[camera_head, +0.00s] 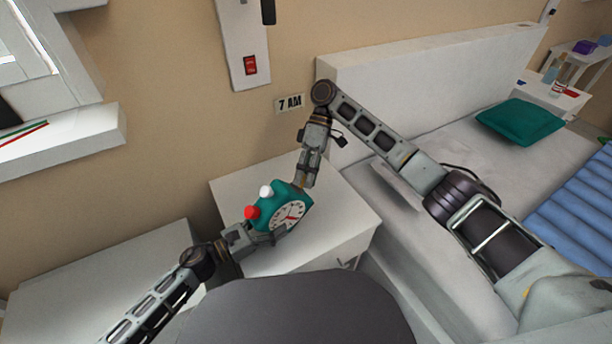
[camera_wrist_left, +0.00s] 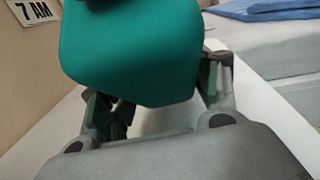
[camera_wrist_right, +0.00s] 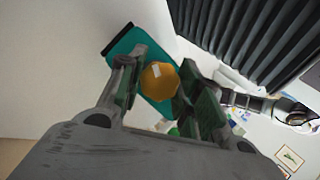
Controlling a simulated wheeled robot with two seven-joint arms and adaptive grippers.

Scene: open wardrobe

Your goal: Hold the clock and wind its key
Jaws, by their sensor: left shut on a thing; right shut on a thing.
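The teal clock (camera_head: 272,205) has a white dial, a red knob and a white knob, and is tilted above the white nightstand. My left gripper (camera_head: 262,234) is shut on the clock body from the lower left. In the left wrist view the clock (camera_wrist_left: 135,50) sits between the fingers (camera_wrist_left: 155,105). My right gripper (camera_head: 303,183) reaches down to the clock's upper right side. In the right wrist view the yellow key (camera_wrist_right: 159,82) is between its fingers (camera_wrist_right: 160,90), with the clock (camera_wrist_right: 135,50) behind it. The key is hidden in the head view.
The white nightstand (camera_head: 345,215) is below the clock. A bed (camera_head: 450,130) with a green pillow (camera_head: 520,121) is at the right. A "7 AM" sign (camera_head: 290,103) and a red switch (camera_head: 250,66) are on the wall behind. Another white surface (camera_head: 110,265) is at lower left.

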